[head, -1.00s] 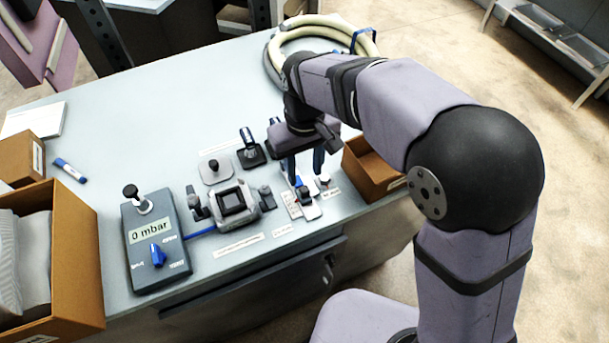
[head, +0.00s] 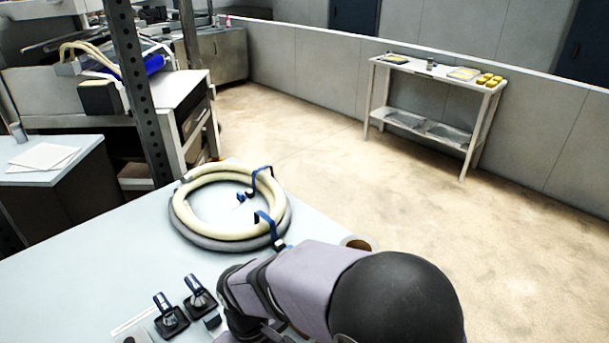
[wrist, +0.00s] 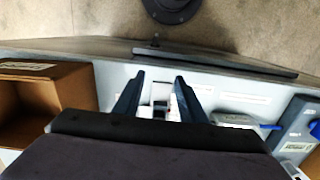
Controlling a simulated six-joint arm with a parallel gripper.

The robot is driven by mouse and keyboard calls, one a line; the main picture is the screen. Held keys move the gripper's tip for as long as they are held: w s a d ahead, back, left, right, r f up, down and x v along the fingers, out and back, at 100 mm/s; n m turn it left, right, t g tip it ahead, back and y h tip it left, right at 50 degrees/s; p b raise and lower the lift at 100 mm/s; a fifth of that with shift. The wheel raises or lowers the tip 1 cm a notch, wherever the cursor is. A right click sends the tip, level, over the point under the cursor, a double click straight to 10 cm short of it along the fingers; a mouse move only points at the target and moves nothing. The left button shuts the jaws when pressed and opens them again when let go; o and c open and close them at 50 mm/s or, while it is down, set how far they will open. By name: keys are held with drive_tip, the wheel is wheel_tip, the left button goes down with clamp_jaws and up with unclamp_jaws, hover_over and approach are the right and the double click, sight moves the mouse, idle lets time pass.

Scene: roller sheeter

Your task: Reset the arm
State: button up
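My arm (head: 310,285) crosses the bottom of the head view, and my gripper is out of that frame. In the wrist view my gripper (wrist: 159,80) shows two dark blue fingers, spread apart with a gap between them. A small white-and-grey fixture (wrist: 160,97) on the bench shows in that gap; the fingers do not appear closed on it. Its lower part is hidden behind my wrist. How far the fingertips are above the bench I cannot tell.
A cardboard box (wrist: 45,95) stands left of the fingers, and the grey gauge unit (wrist: 298,128) lies to the right. In the head view a coiled hose (head: 182,215) and two black toggle clamps (head: 185,305) are on the bench. A side table (head: 440,72) stands beyond open floor.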

drive_tip(key=s+d+r+m, duration=0.1)
drive_tip(key=d+m, duration=0.3)
drive_tip(key=d, duration=0.8)
drive_tip(key=s+d+r+m, duration=0.1)
drive_tip(key=d+m, duration=0.3)
drive_tip(key=d, duration=0.8)
drive_tip(key=shift+s+d+m, duration=0.15)
drive_tip(key=shift+s+m, duration=0.15)
drive_tip(key=shift+m, duration=0.1)
